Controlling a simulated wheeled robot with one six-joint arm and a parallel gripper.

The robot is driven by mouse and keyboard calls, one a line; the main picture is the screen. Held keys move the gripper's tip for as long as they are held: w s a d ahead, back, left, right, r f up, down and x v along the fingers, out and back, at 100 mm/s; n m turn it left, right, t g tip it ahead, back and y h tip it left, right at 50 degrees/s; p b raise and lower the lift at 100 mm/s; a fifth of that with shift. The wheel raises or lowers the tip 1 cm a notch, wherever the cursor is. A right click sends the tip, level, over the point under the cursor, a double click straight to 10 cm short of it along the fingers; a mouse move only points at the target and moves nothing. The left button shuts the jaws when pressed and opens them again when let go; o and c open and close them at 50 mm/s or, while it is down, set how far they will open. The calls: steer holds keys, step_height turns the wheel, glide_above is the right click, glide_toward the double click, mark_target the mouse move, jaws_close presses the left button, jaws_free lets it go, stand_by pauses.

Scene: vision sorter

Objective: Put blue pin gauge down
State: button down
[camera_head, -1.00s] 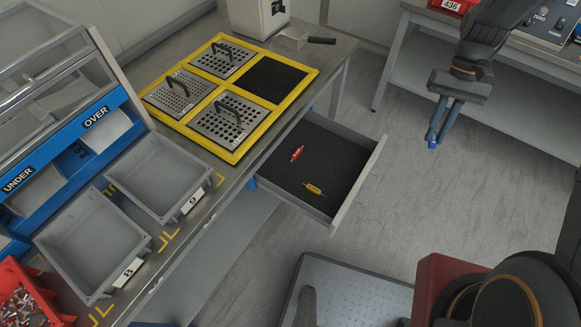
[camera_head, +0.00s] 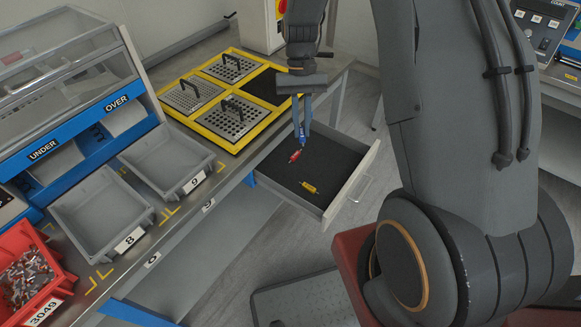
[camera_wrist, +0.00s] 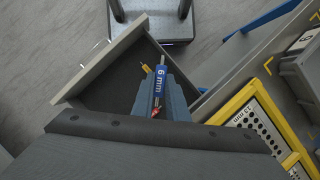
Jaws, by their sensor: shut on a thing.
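The blue pin gauge (camera_wrist: 160,73), marked 6 mm, is held between the fingers of my gripper (camera_head: 302,128); it also shows in the head view (camera_head: 302,138). My gripper is shut on it and points down over the open drawer (camera_head: 345,195). A red pin gauge (camera_head: 295,156) lies on the dark drawer floor, close below the fingertips in the head view. A yellow pin gauge (camera_head: 309,187) lies nearer the drawer front; it also shows in the wrist view (camera_wrist: 146,69). The wrist view has the red gauge partly hidden by the fingers. I cannot tell how high the blue gauge is above the floor.
A yellow frame (camera_head: 231,147) with perforated plates and handles stands on the bench beside the drawer. Grey bins 9 (camera_head: 170,158) and 8 (camera_head: 100,210) and a red bin (camera_head: 30,275) line the bench. The drawer floor around the yellow gauge is clear.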

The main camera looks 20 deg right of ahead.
steer(key=w+d+f+m+t+y+b, duration=0.45)
steer(key=d+f+m+b, duration=0.35)
steer(key=m, duration=0.5)
steer(key=m+t+h+b, duration=0.35)
steer(key=m+b, duration=0.55)
steer(key=m, duration=0.4)
glide_above(333, 157)
steer(key=s, duration=0.1)
step_height(333, 157, down, 6)
steer(key=shift+y, duration=0.4)
steer(key=f+b, duration=0.1)
steer(key=f, duration=0.2)
steer(key=f+b, duration=0.1)
steer(key=f, duration=0.2)
steer(key=d+f+b, duration=0.1)
steer(key=f, duration=0.2)
steer(key=shift+f, duration=0.1)
steer(key=shift+f, duration=0.1)
steer(key=c, duration=2.2)
jaws_free()
steer(key=shift+f, duration=0.1)
steer(key=o, duration=0.5)
steer(key=shift+c, duration=0.2)
